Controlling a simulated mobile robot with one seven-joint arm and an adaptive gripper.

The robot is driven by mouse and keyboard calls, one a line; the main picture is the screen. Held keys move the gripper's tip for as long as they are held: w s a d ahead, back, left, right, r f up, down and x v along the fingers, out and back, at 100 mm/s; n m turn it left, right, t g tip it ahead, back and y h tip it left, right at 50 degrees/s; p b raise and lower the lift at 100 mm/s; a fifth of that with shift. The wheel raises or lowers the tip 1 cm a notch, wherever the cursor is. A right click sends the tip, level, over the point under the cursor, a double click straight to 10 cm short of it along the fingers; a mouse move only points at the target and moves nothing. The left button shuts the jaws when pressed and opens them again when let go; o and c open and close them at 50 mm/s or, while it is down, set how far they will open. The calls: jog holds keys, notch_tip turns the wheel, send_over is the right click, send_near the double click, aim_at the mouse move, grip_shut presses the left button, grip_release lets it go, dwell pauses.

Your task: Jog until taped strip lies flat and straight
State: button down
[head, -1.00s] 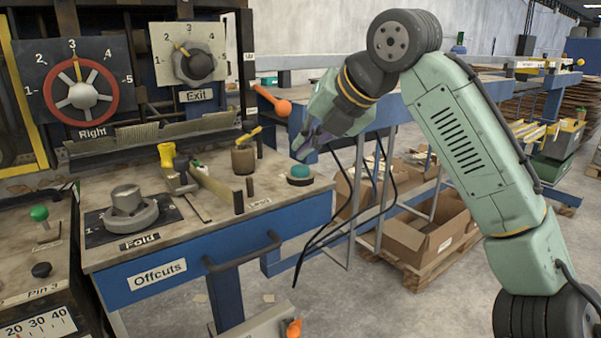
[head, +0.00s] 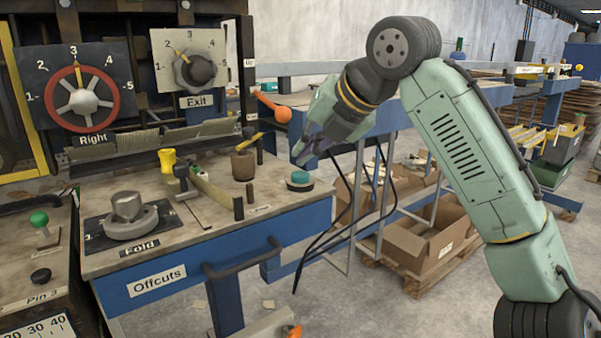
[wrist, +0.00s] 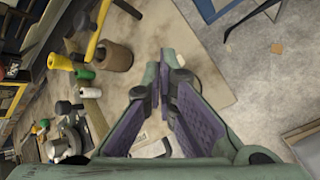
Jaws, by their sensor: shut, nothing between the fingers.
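My gripper (head: 308,155) is shut and empty, pointing down-left at the bench's right end. In the wrist view its purple-padded fingers (wrist: 162,85) come together over the bench edge. A round teal-topped button (head: 299,178) on a dark base sits just below the fingertips in the head view; a gap seems to remain. A pale strip-like piece (head: 213,193) with a dark end lies across the bench; I cannot tell whether it is the taped strip. The red Right dial (head: 83,101) has its mark near 3.
The bench (head: 250,228) carries a grey Fold knob (head: 130,215), a yellow-topped tool (head: 168,160) and a brown pot (head: 243,165). An orange-ended lever (head: 282,114) sticks out behind the button. Cardboard boxes (head: 425,235) stand on a pallet to the right.

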jog(key=shift+f, duration=0.1)
jog(key=shift+f, duration=0.3)
